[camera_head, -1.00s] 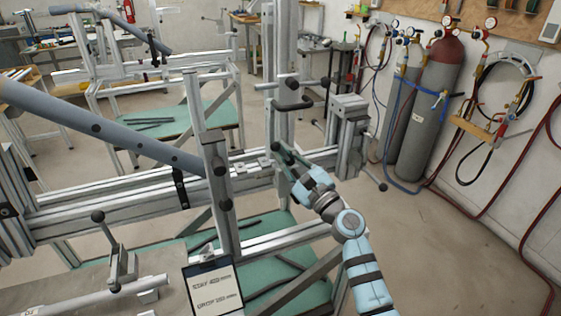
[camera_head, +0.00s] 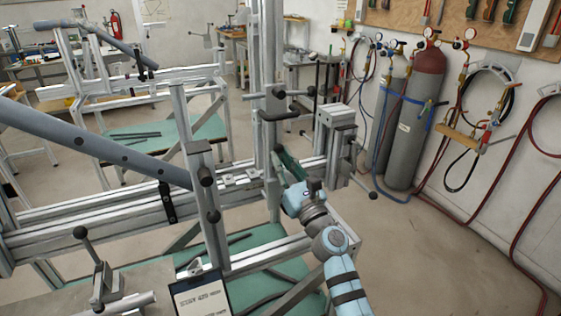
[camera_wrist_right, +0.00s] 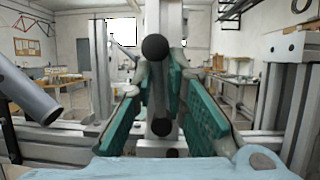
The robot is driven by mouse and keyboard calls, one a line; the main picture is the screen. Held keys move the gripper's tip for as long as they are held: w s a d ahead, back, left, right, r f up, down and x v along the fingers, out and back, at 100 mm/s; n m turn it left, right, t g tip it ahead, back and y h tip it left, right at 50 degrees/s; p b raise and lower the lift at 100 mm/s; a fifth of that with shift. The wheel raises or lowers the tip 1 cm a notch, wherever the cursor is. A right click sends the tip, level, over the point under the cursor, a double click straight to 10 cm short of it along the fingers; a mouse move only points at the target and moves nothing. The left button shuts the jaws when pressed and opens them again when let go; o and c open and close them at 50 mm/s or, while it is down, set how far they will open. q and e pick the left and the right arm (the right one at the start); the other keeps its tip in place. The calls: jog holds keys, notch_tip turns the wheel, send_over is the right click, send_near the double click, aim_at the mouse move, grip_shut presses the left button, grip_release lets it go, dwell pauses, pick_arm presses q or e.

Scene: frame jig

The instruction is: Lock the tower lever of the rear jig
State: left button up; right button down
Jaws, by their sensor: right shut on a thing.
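The frame jig's upright metal tower (camera_head: 268,60) stands on the long rail in the head view, with a black bent handle (camera_head: 284,113) on its side. My right gripper (camera_head: 282,163) has green fingers and is at the tower, just below that handle. In the right wrist view, a round black knob (camera_wrist_right: 155,46) stands in front of the tower post (camera_wrist_right: 165,80), between the green fingers (camera_wrist_right: 165,105). A second dark knob (camera_wrist_right: 161,126) shows lower down. My left gripper is not in view.
A thick grey tube (camera_head: 90,142) lies slanted across the jig on the left. A nearer upright (camera_head: 207,190) stands left of my right gripper. A clamp block (camera_head: 336,117) sits right of the tower. Gas cylinders (camera_head: 412,120) stand by the wall; open floor lies before them.

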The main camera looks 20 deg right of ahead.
dwell(0.7)
jog(key=c, duration=1.7)
grip_release()
jog(key=shift+d, duration=0.2)
jog(key=v, duration=1.2)
